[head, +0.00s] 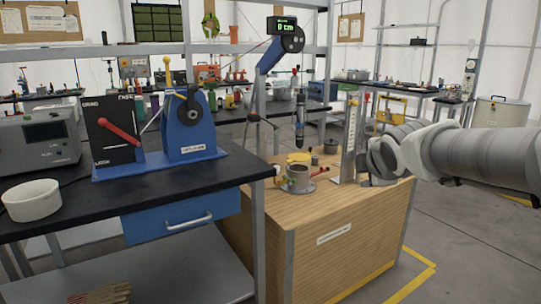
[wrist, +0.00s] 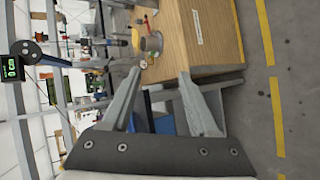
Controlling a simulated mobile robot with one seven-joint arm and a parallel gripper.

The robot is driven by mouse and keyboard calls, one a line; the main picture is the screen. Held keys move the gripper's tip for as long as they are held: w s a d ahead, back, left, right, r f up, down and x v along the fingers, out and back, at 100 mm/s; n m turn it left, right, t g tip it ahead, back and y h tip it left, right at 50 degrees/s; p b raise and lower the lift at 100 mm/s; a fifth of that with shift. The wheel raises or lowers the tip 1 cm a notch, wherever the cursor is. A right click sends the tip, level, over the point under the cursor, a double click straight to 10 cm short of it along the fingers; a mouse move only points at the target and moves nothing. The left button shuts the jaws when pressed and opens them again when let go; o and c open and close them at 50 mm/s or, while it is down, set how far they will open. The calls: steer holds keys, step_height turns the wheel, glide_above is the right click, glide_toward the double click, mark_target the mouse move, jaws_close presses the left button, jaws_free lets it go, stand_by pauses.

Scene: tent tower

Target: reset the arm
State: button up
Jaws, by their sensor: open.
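My arm (head: 450,155) reaches in from the right edge of the head view, beside and above the wooden cabinet (head: 330,232).
A black bench (head: 130,195) at left carries a blue lever device (head: 190,130), a panel with a red lever (head: 117,133) and a white bowl (head: 32,200). On the cabinet stand a grey pot (head: 299,180) and an upright scale (head: 351,135). Floor at right (head: 470,245) is clear.

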steer(key=s+a+f+m+g, duration=0.2)
steer(key=s+f+m, duration=0.3)
steer(key=s, duration=0.4)
steer(key=s+a+f+m+g+y, duration=0.1)
steer(key=s+a+f+m+g, duration=0.1)
steer(key=s+m, duration=0.5)
steer(key=s+a+f+m+g, duration=0.15)
steer(key=s+f+m, duration=0.3)
steer(key=s, duration=0.55)
step_height(320, 180, up, 28)
steer(key=s+m+p, duration=0.1)
steer(key=p, duration=2.7)
steer(key=shift+a+g, duration=0.2)
steer(key=shift+g, duration=0.25)
steer(key=shift+f+m, duration=0.1)
steer(key=shift+m, duration=0.15)
